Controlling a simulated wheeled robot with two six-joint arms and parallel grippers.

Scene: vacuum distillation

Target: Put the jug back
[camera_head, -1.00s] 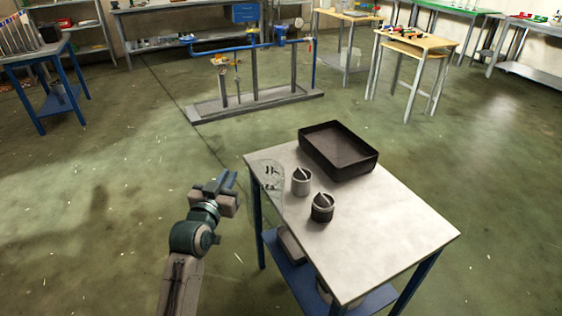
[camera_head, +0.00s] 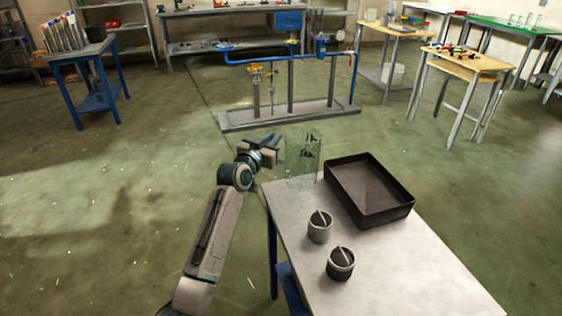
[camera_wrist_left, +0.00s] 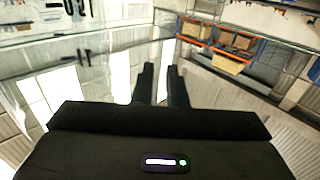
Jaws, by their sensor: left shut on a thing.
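The jug (camera_head: 305,160) is clear glass with dark markings and looks upright in the head view. It is at the far left corner of the near table (camera_head: 385,265); I cannot tell whether its base touches the top. My left gripper (camera_head: 277,148) is shut on the jug's left side. In the left wrist view the two dark fingers (camera_wrist_left: 160,84) are close together, and the jug's clear wall and dark marks (camera_wrist_left: 75,50) fill much of the upper left. The exact contact is hard to see through the glass. My right gripper is not in view.
A dark tray (camera_head: 370,215) stands on the table right of the jug. The table's right part is clear. A blue pipe rig (camera_head: 290,115) stands on the floor beyond.

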